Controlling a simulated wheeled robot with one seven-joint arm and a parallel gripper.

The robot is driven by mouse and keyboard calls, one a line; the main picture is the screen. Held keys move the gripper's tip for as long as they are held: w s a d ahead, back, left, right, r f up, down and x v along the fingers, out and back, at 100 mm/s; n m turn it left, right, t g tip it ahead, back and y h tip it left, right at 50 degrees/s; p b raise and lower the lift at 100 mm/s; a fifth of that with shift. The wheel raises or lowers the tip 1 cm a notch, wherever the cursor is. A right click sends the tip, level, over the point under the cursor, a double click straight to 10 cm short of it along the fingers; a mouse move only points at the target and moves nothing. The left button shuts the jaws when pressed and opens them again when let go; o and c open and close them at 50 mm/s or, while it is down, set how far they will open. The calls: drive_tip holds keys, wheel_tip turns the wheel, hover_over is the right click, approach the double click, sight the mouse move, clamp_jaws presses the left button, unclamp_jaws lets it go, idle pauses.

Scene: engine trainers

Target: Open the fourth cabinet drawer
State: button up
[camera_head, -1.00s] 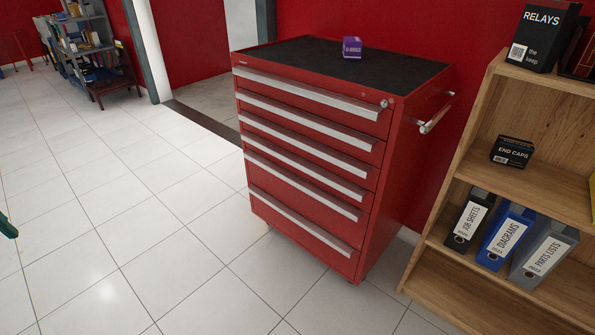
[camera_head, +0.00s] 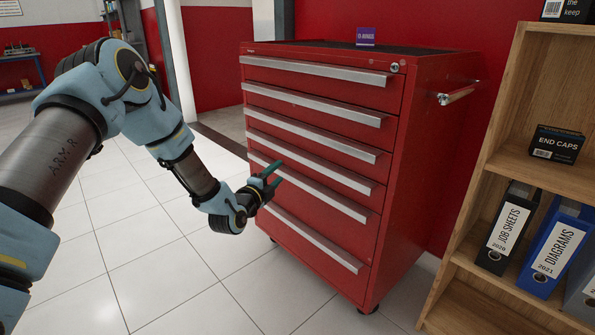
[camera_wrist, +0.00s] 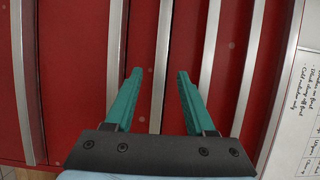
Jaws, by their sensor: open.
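The red cabinet (camera_head: 385,235) has several stacked drawers with long silver handles, and all look shut. My gripper (camera_head: 273,175), with green fingers, is open and empty in front of the left part of the cabinet. In the wrist view the handles run upright, and the fourth handle (camera_wrist: 160,75) lies in line with the gap between the fingertips (camera_wrist: 159,72). The fingers look apart from the handle; the exact depth cannot be told.
A wooden shelf (camera_head: 505,75) with binders and boxes stands right of the cabinet. A side handle (camera_head: 458,95) sticks out of the cabinet's right side. A purple box (camera_head: 365,36) is on top. Tiled floor (camera_head: 185,270) in front is clear.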

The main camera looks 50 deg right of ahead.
sight(295, 159)
drive_tip(key=x, duration=1)
drive_tip(key=shift+d, duration=0.4)
drive_tip(key=c, duration=0.8)
clamp_jaws()
drive_tip(key=shift+a+f, duration=0.1)
drive_tip(key=shift+f, duration=0.1)
